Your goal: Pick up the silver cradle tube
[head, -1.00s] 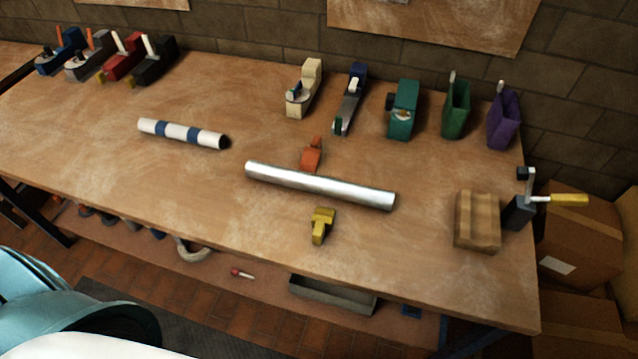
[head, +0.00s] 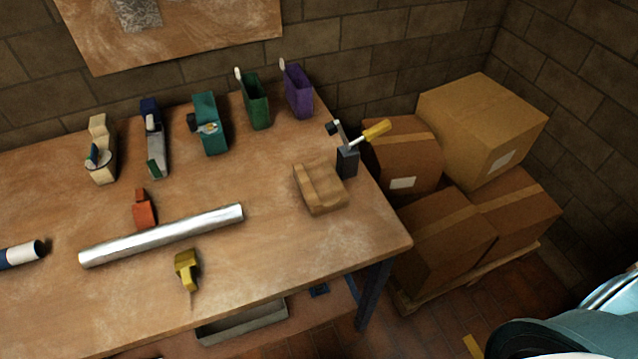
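The silver cradle tube (head: 160,236) lies on the wooden workbench (head: 60,310), left of the middle in the head view. It slants up toward the right. A small orange-red block (head: 144,210) stands just behind it, and a yellow block (head: 186,268) stands in front of it. I cannot tell whether either touches the tube. Neither of my grippers is in view. A teal and white part of my own body shows at the lower right.
A wooden block (head: 320,188) and a dark clamp with a yellow handle (head: 347,162) stand near the bench's right end. Planes and green and purple holders (head: 299,92) line the back. A white-blue tube (head: 20,254) lies left. Cardboard boxes (head: 445,240) stand right of the bench.

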